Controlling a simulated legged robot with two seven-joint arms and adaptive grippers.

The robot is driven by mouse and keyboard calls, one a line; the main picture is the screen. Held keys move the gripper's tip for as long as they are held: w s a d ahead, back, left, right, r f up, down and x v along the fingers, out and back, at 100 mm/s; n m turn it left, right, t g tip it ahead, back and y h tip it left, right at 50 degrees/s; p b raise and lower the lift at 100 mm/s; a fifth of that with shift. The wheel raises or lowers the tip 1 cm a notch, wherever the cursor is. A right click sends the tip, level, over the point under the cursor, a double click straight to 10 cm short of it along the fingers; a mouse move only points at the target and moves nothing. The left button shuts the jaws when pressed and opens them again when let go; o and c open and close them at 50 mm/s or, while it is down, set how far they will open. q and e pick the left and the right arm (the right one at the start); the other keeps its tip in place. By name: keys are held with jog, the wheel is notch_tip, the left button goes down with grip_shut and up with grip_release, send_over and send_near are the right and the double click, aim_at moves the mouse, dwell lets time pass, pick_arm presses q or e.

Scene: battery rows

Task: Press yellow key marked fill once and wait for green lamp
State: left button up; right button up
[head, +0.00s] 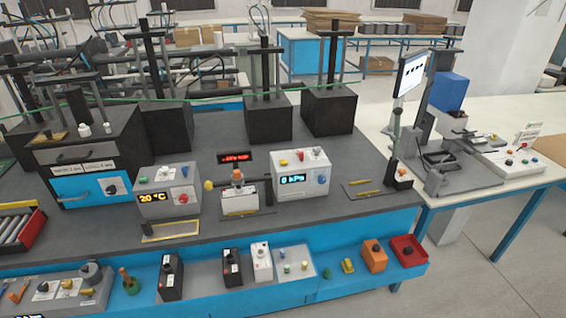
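A white box with a blue-lit display reading "0 hPa" (300,175) stands on the dark bench right of centre. Small coloured knobs or keys sit on its top and front; they are too small to read. To its left is a small white unit (240,199) with an orange-topped part above it and a yellow knob (209,185) at its side. A red-lit display (235,157) stands behind that unit. I cannot make out any "fill" marking, and I cannot tell which piece is the yellow key or the green lamp. Neither gripper is in view.
A grey box reading "20 °C" (168,190) stands left of centre. Black blocks with posts (328,110) stand behind. The lower blue front shelf (335,285) holds several small boxes and a red tray (408,250). A white table (500,200) with equipment is at right.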

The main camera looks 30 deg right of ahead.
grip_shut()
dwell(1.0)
